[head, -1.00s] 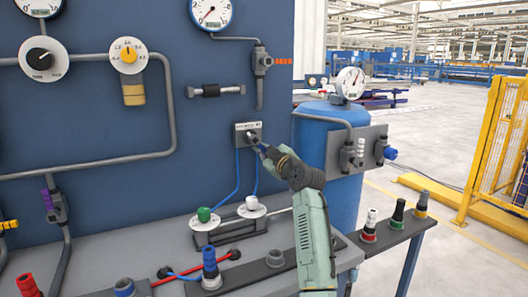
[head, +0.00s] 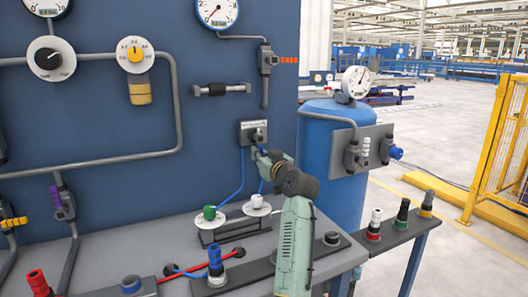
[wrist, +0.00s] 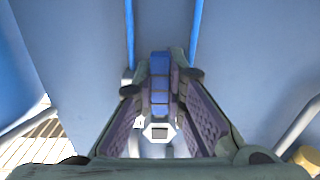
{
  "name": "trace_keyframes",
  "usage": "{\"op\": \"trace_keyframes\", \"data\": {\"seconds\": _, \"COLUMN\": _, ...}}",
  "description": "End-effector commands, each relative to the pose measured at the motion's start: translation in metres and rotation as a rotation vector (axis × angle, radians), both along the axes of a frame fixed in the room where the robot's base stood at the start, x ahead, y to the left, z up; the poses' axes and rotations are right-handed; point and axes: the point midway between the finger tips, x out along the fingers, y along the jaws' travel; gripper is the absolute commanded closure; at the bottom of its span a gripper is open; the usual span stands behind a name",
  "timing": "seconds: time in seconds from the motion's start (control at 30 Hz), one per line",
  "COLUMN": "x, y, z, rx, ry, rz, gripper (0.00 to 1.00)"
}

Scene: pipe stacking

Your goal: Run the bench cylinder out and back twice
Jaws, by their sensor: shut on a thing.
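The hand valve (head: 253,132), a small box with a dark lever, is on the blue panel. Two blue hoses run down from it toward the bench cylinder (head: 232,230), which lies below a green-topped port knob (head: 209,213) and a white-topped one (head: 257,201). My gripper (head: 263,154) is just below and right of the valve box. In the wrist view my gripper (wrist: 160,100) is shut on a blue segmented piece (wrist: 160,82) with a pale hexagonal end (wrist: 158,132). I cannot tell whether this piece joins the valve. My arm hides the area right of the cylinder.
A blue tank (head: 330,140) with a gauge stands close to the right of the panel. Coloured couplings stand on a side shelf (head: 402,242). A yellow fence (head: 495,150) is farther right.

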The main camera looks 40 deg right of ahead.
Motion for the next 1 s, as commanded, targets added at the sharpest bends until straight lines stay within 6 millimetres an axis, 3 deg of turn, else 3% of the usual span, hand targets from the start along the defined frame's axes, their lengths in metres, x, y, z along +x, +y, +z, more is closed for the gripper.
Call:
{"op": "trace_keyframes", "data": {"seconds": 0.6, "x": 0.007, "y": 0.027, "z": 0.008, "rx": 0.534, "ry": -0.125, "rz": 0.001, "gripper": 1.00}}
{"op": "trace_keyframes", "data": {"seconds": 1.0, "x": 0.008, "y": 0.034, "z": 0.012, "rx": 0.704, "ry": -0.167, "rz": -0.001, "gripper": 1.00}}
